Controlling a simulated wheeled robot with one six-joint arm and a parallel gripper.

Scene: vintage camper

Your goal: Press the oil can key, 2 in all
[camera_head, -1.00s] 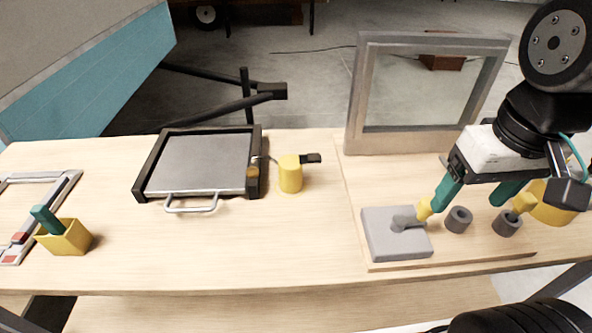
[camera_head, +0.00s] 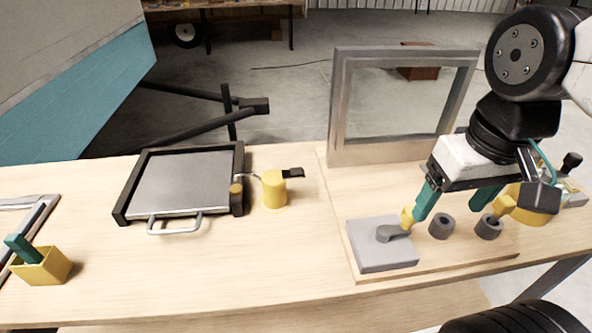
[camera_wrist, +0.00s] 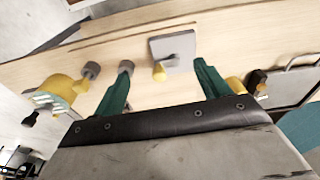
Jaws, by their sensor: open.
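The oil can (camera_head: 275,188) is a small yellow cylinder on the bench left of centre, with a thin spout to its left and a black key (camera_head: 293,173) sticking out to its right. My gripper (camera_head: 453,204) is open, its teal fingers apart, well to the right of the can, above the grey block (camera_head: 381,251) and the grey rings (camera_head: 441,227). In the wrist view the can (camera_wrist: 233,84) shows beside the right finger; its key cannot be made out there.
A black-framed griddle (camera_head: 180,182) with a front handle stands left of the can. A grey window frame (camera_head: 341,105) stands upright behind the board (camera_head: 455,262). A yellow box (camera_head: 45,267) holds a teal piece at the far left. Bare bench lies before the can.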

